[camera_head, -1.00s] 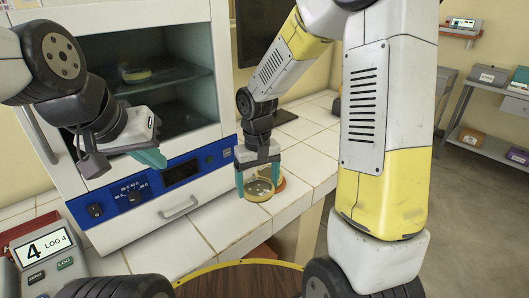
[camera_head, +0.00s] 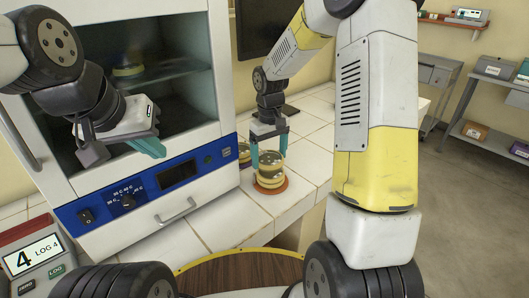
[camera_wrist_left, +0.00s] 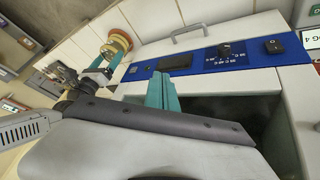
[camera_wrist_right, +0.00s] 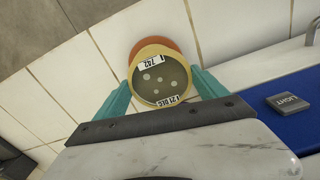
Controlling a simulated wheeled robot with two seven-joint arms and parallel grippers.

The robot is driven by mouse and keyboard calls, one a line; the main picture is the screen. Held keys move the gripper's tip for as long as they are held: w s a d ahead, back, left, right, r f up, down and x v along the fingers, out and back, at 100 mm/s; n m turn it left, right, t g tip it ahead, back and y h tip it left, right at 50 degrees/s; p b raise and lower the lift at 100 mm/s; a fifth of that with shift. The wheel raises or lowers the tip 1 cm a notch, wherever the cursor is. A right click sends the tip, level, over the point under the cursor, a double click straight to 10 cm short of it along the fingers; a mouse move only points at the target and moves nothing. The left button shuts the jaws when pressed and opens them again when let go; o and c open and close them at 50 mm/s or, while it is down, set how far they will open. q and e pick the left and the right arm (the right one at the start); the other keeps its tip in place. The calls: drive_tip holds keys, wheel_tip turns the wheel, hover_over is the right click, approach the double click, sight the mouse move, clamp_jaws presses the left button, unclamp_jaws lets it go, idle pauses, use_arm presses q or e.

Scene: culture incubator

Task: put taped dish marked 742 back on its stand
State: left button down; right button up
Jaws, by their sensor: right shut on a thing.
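The taped dish marked 742 (camera_wrist_right: 160,80) is round, with yellow tape at its rim and white labels, one reading 742. My right gripper (camera_head: 269,155) is shut on it, a teal finger on either side; the right wrist view shows it too (camera_wrist_right: 160,88). The dish (camera_head: 269,162) is over the orange round stand (camera_head: 270,190). A second yellow band shows below the upper one; I cannot tell whether it is another dish or whether the held dish touches what is below. My left gripper (camera_head: 150,147) is shut and empty in front of the incubator.
The incubator (camera_head: 180,190) has a blue control panel; another yellow-rimmed dish (camera_head: 128,70) sits on its shelf. A further dish (camera_head: 243,152) stands behind my right gripper, beside the incubator. The tiled counter (camera_head: 310,160) is clear to the right. A LOG 4 display (camera_head: 38,258) is front left.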

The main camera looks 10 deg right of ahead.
sight(271, 156)
drive_tip(key=shift+w+d, duration=0.15)
drive_tip(key=shift+w, duration=0.1)
drive_tip(key=shift+w+d+f, duration=0.15)
drive_tip(key=shift+f, duration=1.65)
drive_tip(key=o, duration=1.6)
drive_tip(key=shift+f, duration=0.15)
drive_tip(key=shift+c, duration=0.2)
